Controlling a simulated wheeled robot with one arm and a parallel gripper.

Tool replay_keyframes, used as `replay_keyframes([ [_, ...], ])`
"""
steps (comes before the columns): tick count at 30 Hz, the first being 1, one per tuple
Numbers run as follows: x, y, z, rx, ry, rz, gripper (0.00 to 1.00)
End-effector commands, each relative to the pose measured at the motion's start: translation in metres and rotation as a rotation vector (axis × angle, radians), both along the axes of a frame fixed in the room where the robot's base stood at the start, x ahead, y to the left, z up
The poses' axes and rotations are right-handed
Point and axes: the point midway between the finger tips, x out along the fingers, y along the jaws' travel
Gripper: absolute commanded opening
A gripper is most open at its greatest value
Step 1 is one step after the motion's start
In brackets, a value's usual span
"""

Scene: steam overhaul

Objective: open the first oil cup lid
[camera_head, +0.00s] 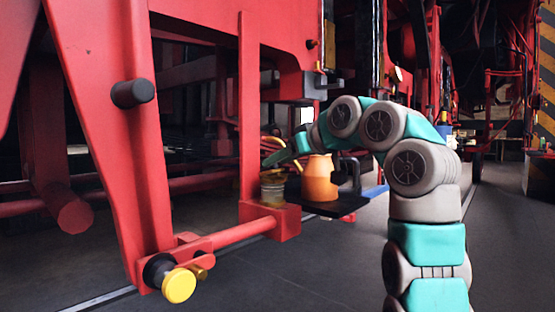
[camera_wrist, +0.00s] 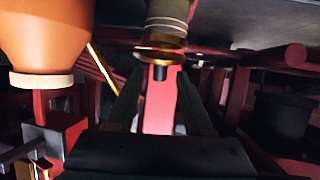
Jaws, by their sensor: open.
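The oil cup (camera_head: 273,194) is a small olive-and-brass cylinder standing upright on a red bracket in the head view. In the wrist view, which looks upside down, the oil cup (camera_wrist: 167,12) hangs from the top middle. Its brass lid (camera_wrist: 160,52) sits across the cup's end and carries a small dark knob (camera_wrist: 160,72). My gripper (camera_head: 273,158) is just above the cup in the head view. In the wrist view my gripper (camera_wrist: 159,82) has its two dark fingers apart, one on each side of the knob in the picture. Contact cannot be told.
An orange jug (camera_head: 320,181) stands close right of the cup on a dark tray (camera_head: 345,207); the jug (camera_wrist: 45,35) also shows in the wrist view. Clear floor (camera_head: 330,270) lies in front.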

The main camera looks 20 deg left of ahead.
Motion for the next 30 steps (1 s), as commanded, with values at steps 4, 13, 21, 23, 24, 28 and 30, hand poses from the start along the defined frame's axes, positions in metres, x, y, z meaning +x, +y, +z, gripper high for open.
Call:
replay_keyframes([
  [4,0.0064,0.0093,-0.0041,0.001,0.0,-0.001,0.52],
  [13,0.0065,0.0104,-0.0043,0.001,-0.002,-0.002,0.45],
  [21,0.0064,0.0104,-0.0043,0.002,-0.001,-0.001,0.15],
  [23,0.0065,0.0103,-0.0043,0.002,-0.001,-0.001,0.08],
  [24,0.0065,0.0103,-0.0043,0.002,-0.001,-0.001,0.04],
  [28,0.0064,0.0104,-0.0043,0.002,-0.001,-0.001,0.0],
  [30,0.0064,0.0104,-0.0043,0.002,-0.001,-0.001,0.0],
])
